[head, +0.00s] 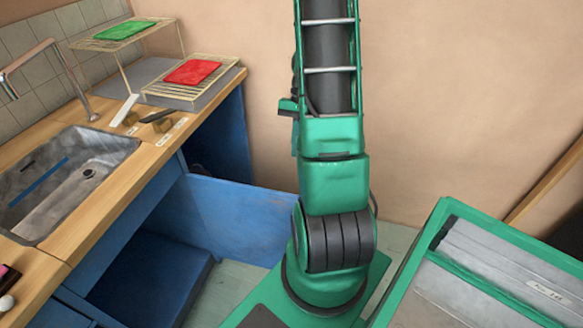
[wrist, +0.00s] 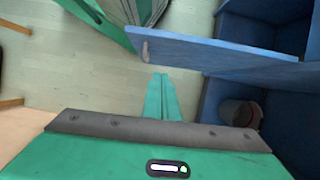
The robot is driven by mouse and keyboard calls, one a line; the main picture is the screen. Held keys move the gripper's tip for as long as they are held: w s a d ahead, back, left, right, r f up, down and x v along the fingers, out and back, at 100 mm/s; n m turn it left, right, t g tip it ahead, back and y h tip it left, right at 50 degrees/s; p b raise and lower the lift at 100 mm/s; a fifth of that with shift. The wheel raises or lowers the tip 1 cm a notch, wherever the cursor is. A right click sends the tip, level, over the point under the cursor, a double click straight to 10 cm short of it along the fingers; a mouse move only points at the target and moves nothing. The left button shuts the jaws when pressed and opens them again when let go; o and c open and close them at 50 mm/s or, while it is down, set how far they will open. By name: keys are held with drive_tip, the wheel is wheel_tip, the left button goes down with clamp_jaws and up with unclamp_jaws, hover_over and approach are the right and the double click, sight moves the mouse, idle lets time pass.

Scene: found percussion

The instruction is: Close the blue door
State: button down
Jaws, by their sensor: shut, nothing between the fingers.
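The blue door (head: 238,212) stands open, swung out from the blue cabinet (head: 160,268) under the counter. In the wrist view the door (wrist: 225,48) crosses the upper part of the picture, with a small pale handle (wrist: 145,50) at its left end. The open cabinet (wrist: 285,110) is at the right, with its dark blue inside showing. My gripper (wrist: 161,82) is shut and empty. The head view does not show my gripper.
A grey round container (wrist: 238,112) sits inside the cabinet. The wooden counter (head: 130,180) holds a sink (head: 60,185) and a rack with a red cloth-like piece (head: 192,72). Pale floor (wrist: 70,65) is clear at the left of the wrist view.

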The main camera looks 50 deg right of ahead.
drive_tip(key=s+a+f, duration=0.3)
drive_tip(key=a+f, duration=0.3)
drive_tip(key=f, duration=0.2)
drive_tip(key=shift+s+a+f, duration=0.15)
drive_tip(key=shift+a+f, duration=0.2)
drive_tip(key=shift+a, duration=0.05)
